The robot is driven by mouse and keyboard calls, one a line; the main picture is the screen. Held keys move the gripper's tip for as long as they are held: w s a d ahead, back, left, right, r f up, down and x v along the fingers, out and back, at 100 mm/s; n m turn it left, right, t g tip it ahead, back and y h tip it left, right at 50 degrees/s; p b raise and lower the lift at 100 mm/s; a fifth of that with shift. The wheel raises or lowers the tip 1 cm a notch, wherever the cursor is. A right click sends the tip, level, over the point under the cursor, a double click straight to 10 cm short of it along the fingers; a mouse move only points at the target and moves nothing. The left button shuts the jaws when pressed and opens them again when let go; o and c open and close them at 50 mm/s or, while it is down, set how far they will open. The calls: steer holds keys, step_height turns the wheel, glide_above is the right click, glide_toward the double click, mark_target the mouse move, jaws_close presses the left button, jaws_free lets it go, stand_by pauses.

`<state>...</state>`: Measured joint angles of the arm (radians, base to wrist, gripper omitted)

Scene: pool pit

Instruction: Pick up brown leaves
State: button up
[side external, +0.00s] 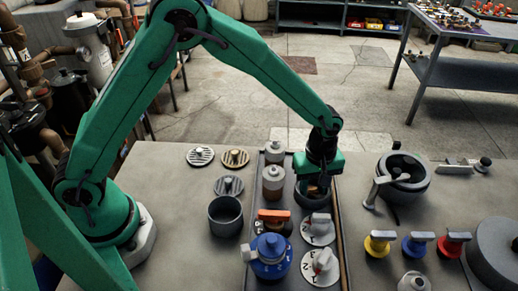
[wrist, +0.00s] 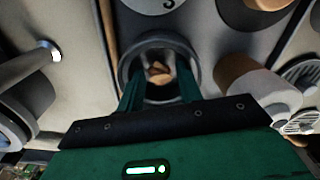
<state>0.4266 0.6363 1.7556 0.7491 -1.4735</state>
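The brown leaves (wrist: 158,70) show as a small brown clump inside a round dark cup (wrist: 196,66) in the wrist view. In the side view a bit of brown (side external: 313,190) shows just under my gripper (side external: 317,186), which hides most of the cup there. In the wrist view the two green fingers of my gripper (wrist: 160,88) are apart, one on each side of the clump, at or over the cup's near rim. Nothing is visibly held. I cannot tell how deep the fingertips reach.
The cup stands in a tray (side external: 342,235) with grey-topped bottles (side external: 273,182), white dials (side external: 319,230) and a blue valve (side external: 269,255). A round clamp-like fitting (side external: 402,172) stands to the right. An empty grey cup (side external: 225,215) stands left.

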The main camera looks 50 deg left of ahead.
mark_target(313, 190)
jaws_close()
steer(key=shift+r, duration=0.15)
stand_by(0.4)
steer(key=shift+r, duration=0.45)
step_height(313, 190, up, 3)
steer(key=shift+r, duration=0.15)
steer(key=s+d+r, duration=0.6)
steer(key=s, duration=0.3)
steer(key=shift+s+d+r, duration=0.3)
steer(key=shift+s, duration=0.05)
steer(key=s+a+f, duration=0.1)
steer(key=s+a, duration=1.1)
steer(key=a, duration=0.2)
